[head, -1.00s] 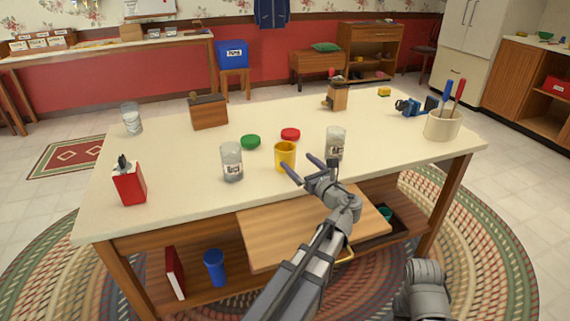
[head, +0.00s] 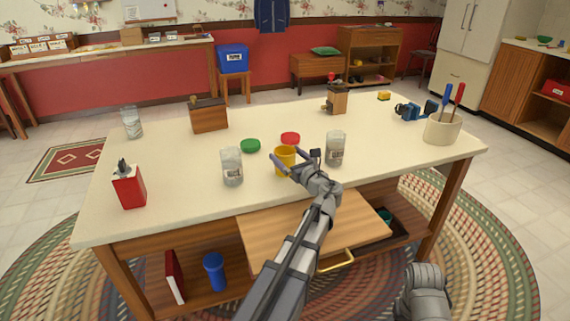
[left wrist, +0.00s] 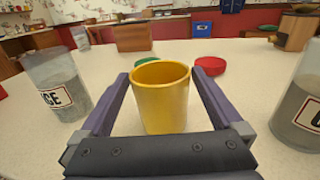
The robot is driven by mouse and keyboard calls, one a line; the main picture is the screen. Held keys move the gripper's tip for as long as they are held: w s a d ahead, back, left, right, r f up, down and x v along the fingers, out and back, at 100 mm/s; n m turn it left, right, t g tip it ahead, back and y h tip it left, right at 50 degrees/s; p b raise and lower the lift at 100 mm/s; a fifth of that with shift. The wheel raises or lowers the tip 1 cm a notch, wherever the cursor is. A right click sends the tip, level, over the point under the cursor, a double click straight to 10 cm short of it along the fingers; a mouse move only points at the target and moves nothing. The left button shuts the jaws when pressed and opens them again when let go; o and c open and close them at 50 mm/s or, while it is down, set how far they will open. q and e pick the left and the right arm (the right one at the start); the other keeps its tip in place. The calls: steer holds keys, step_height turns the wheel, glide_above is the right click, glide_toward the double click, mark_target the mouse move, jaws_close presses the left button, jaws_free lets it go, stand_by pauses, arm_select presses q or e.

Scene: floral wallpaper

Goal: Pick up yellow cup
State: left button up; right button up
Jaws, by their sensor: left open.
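The yellow cup (head: 281,168) stands upright on the cream tabletop, near the middle of the front part. My left gripper (head: 293,155) reaches over the table to it from the front. In the left wrist view the yellow cup (left wrist: 160,98) stands between the two spread fingers of my left gripper (left wrist: 160,78). Gaps show beside the cup, so the fingers are around it and not closed on it. In the head view the left finger covers part of the cup. My right gripper is not in view.
Glass jars stand close by, one left (head: 232,167) and one right (head: 335,148) of the cup. A green lid (head: 250,145) and a red lid (head: 290,138) lie behind it. A red can (head: 129,187) is at the left. An open wooden drawer (head: 275,235) juts out in front.

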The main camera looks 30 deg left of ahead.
arm_select(q)
steer(key=shift+c, duration=0.2)
steer(key=c, duration=1.2)
steer(key=shift+r, duration=0.15)
step_height(320, 180, up, 10)
steer(key=p, duration=1)
